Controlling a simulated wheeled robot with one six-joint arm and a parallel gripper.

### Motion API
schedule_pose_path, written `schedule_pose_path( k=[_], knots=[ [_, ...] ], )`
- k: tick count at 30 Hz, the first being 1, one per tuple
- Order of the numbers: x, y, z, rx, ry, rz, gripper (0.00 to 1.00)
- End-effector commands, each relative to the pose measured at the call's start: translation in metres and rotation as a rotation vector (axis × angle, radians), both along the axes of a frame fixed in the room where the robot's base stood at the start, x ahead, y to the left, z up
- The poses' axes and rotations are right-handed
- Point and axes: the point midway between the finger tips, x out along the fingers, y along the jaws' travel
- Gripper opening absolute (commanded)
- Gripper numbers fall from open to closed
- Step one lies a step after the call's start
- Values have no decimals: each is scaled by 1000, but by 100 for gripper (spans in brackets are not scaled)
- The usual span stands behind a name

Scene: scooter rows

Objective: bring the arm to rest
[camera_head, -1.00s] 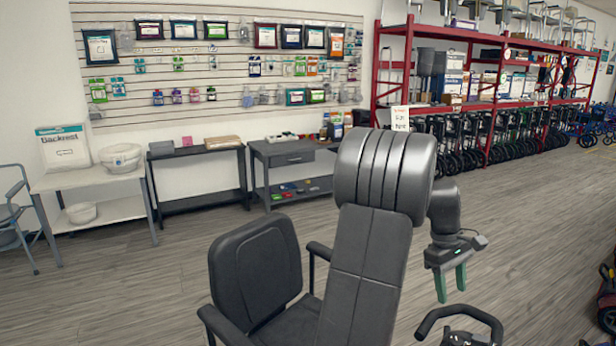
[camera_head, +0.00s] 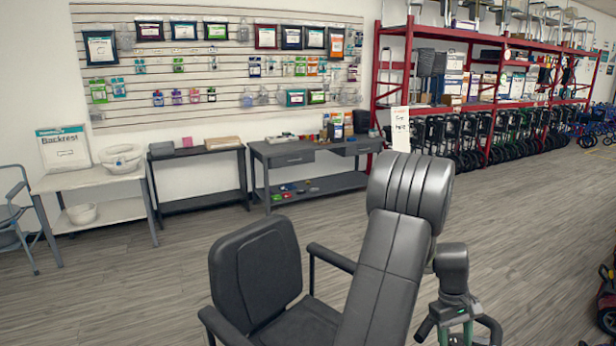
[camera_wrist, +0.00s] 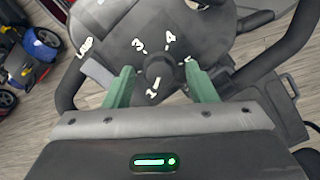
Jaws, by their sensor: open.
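My gripper (camera_wrist: 162,90) has two green fingers spread apart with nothing held between them. In the wrist view it hangs over a dark scooter control panel (camera_wrist: 105,22) with white markings and a round dark knob (camera_wrist: 160,68), which shows between the fingers. I cannot tell whether the fingers touch the panel. In the head view my gripper (camera_head: 456,328) is low at the right, in front of the black handlebar (camera_head: 489,325), and its fingertips are cut off by the bottom edge. My dark arm link stands in front of the seat's right side.
A black scooter seat (camera_head: 257,272) with armrests stands close at the bottom middle. Another scooter (camera_head: 607,300) is at the right edge. Tables (camera_head: 310,150) line the wall, and a red rack (camera_head: 480,105) stands behind. The grey floor between (camera_head: 150,290) is clear.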

Motion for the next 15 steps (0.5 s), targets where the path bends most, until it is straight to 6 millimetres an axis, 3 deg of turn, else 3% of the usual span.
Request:
schedule_pose_path(
  k=[15],
  knots=[
    [0,-2,0,-49,-56,-480,51]
  ],
)
